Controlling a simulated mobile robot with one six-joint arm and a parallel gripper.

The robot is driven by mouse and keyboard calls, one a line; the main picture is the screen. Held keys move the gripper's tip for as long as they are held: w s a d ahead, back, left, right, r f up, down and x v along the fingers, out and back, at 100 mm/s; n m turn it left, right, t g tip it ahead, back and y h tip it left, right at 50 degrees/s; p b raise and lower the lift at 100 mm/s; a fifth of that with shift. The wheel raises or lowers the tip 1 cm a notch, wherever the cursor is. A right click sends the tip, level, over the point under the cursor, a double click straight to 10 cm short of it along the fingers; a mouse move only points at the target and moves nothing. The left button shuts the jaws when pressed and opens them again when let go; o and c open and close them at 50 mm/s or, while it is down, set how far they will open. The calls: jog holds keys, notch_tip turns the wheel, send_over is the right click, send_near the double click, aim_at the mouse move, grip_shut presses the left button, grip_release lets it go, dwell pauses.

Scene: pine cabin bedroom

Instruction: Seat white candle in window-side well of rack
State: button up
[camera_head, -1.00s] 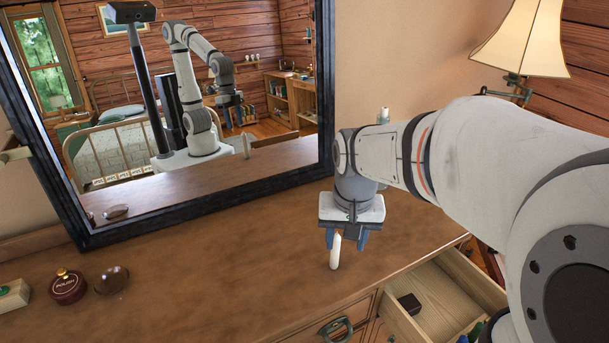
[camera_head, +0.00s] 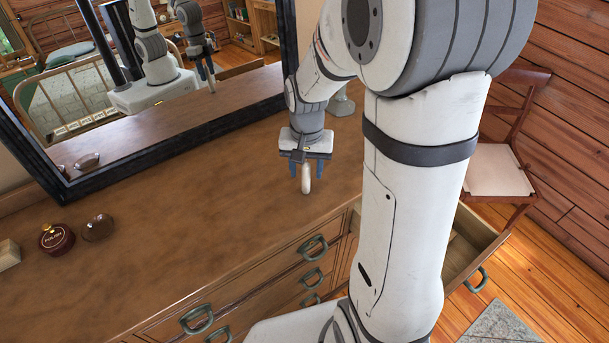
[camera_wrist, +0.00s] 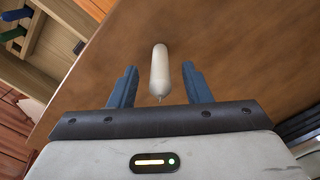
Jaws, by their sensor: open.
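The white candle (camera_head: 306,180) stands on the brown dresser top near its front edge. In the wrist view the candle (camera_wrist: 159,70) lies between the two blue fingers, its wick end toward my palm. My gripper (camera_head: 306,170) points down over it with open fingers, one on each side. In the wrist view a gap shows between the candle and each finger of my gripper (camera_wrist: 159,72), so it is not gripped.
A large mirror (camera_head: 180,120) leans behind. An open drawer (camera_head: 465,245) juts out at right, near a chair (camera_head: 497,168). The middle top is clear.

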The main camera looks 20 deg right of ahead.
jog(key=shift+c, duration=0.4)
grip_shut()
